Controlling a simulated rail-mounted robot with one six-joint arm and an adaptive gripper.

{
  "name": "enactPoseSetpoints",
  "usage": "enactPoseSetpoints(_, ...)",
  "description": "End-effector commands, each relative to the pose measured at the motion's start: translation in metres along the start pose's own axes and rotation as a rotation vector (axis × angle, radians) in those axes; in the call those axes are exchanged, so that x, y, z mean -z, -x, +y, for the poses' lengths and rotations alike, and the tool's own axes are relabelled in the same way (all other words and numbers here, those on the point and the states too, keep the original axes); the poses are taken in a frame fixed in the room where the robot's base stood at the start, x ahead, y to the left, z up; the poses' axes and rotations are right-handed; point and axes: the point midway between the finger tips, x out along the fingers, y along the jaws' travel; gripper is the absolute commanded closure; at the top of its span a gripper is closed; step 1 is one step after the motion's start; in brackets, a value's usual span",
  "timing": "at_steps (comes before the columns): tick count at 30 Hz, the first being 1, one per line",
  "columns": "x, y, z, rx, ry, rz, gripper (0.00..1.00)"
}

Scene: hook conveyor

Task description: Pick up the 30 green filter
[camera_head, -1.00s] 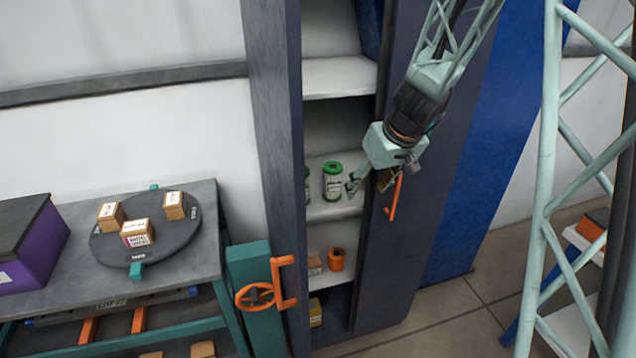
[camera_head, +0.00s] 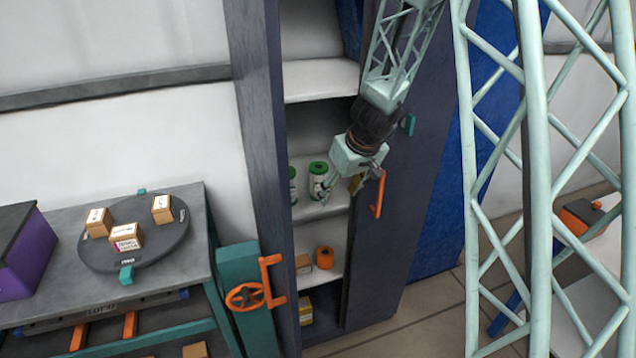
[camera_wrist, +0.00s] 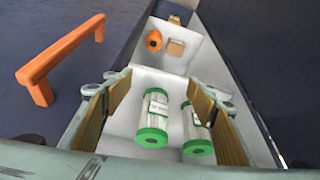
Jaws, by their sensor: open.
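Two clear filters with green caps stand on the middle shelf of the cabinet. In the head view, the right one (camera_head: 318,183) is beside my gripper (camera_head: 342,189), and the left one (camera_head: 293,186) is partly hidden by the cabinet frame. In the wrist view, my gripper (camera_wrist: 163,108) is open and empty. One filter (camera_wrist: 155,112) shows in the gap between its fingers. The other (camera_wrist: 197,135) is partly hidden behind the right-hand finger. I cannot read the numbers on their labels.
The cabinet door stands open on the right with an orange handle (camera_head: 379,195). An orange roll (camera_head: 324,257) and a small box (camera_head: 303,264) are on the shelf below. A turntable (camera_head: 150,249) with boxes is on the table at left.

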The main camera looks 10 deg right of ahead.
Motion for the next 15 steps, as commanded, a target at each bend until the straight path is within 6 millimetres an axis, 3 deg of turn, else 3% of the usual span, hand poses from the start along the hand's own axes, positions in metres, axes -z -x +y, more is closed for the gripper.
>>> enactPoseSetpoints(15, 0.029, -0.010, 0.000, 0.000, 0.001, 0.000, 0.48)
